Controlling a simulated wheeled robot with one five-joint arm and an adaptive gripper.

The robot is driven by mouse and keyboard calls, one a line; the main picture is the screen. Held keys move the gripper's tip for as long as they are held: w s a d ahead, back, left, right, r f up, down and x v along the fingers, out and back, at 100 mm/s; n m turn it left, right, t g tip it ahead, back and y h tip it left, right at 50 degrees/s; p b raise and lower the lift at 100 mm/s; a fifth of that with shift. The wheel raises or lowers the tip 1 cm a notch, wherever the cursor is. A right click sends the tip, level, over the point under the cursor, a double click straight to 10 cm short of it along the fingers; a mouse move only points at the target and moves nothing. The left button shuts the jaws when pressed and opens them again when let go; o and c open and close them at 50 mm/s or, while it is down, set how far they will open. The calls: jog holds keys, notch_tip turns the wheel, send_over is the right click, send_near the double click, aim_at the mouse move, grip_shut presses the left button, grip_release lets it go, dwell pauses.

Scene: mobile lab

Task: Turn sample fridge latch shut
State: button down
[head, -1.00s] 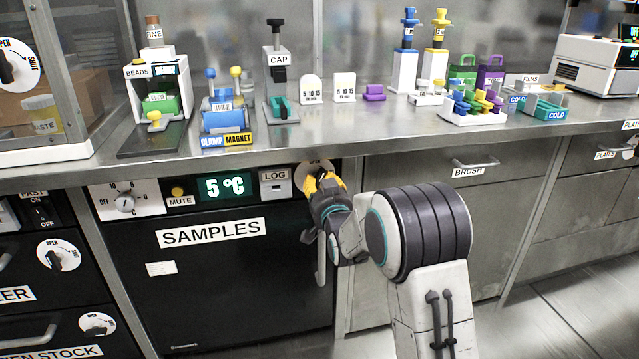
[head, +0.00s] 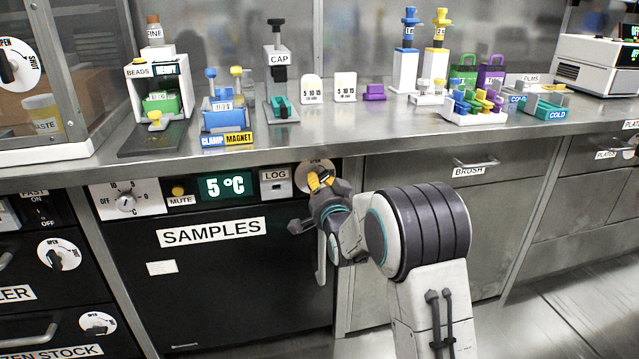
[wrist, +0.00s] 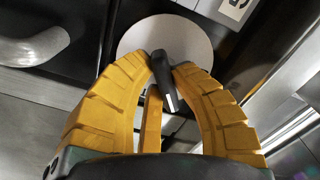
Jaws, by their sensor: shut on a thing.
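The sample fridge (head: 215,285) is a black door labelled SAMPLES under the counter. Its latch is a black lever (wrist: 162,80) with a white mark, on a pale round plate (wrist: 195,38) in the wrist view. In the head view the plate (head: 316,164) shows at the door's upper right, but my gripper hides the lever. My gripper (head: 320,180) has yellow fingers at the plate. In the wrist view my gripper (wrist: 165,70) is shut with the lever between its fingertips. The lever lies at a slant in the wrist picture.
The fridge's vertical handle (head: 321,262) hangs just below my gripper; it also shows in the wrist view (wrist: 38,46). The counter edge (head: 330,150) runs just above. A LOG panel (head: 276,183) and a 5 °C display (head: 224,186) are to the left.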

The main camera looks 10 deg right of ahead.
jog(key=m, duration=0.3)
jog(key=shift+a+m, duration=0.1)
jog(key=shift+m, duration=2)
jog(key=c, duration=1.1)
grip_release()
jog(key=shift+o, duration=0.2)
jog(key=s, duration=1.2)
